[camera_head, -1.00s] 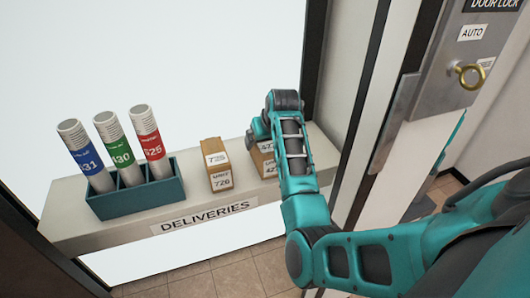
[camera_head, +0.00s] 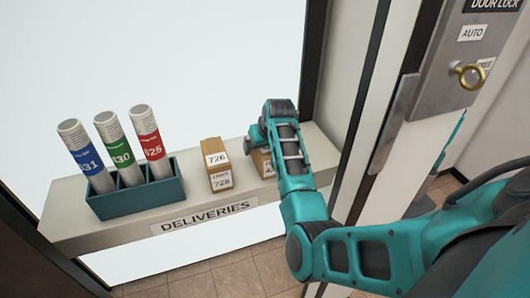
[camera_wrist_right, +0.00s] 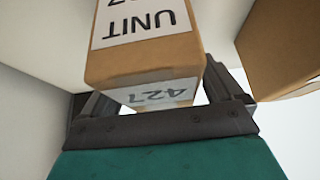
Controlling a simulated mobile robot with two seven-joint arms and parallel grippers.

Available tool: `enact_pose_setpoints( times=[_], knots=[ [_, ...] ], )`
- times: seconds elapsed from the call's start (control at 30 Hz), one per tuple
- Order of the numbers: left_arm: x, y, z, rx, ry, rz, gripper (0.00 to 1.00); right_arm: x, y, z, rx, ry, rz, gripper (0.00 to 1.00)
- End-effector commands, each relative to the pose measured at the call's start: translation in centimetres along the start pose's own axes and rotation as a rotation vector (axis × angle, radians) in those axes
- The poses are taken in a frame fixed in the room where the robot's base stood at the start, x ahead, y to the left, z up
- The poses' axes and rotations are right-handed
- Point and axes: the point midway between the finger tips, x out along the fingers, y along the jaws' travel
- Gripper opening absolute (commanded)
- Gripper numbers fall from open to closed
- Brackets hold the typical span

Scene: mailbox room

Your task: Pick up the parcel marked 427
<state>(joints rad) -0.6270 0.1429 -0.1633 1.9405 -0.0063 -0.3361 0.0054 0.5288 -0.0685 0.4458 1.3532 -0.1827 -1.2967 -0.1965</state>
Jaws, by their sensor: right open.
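The parcel marked 427 (camera_head: 262,165) is a small brown box on the deliveries shelf, mostly hidden behind my right arm in the head view. In the right wrist view, this parcel (camera_wrist_right: 145,62) shows large and upside down, with its white UNIT label and the 427 label. My right gripper (camera_head: 258,140) is over the parcel from above. In the wrist view its dark fingers are apart, one on each side of the parcel's near end; I cannot tell whether they touch it. My left gripper is not in view.
A teal holder (camera_head: 135,200) with blue, green and red tubes is further left on the shelf (camera_head: 75,238). A door frame and a lock panel (camera_head: 455,60) stand to the right.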

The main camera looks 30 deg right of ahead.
Motion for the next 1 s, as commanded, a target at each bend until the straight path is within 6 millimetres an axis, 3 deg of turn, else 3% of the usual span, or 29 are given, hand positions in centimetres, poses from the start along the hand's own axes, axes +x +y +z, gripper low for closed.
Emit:
enact_pose_setpoints(
  times=[0.33,1.0],
  knots=[
    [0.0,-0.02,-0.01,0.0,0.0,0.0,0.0,0.1,0.0,0.05,0.0,0.0,0.0,0.93],
    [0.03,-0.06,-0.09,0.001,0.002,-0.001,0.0,0.08,-0.03,0.03,0.0,0.001,0.0,0.28]
  ],
)
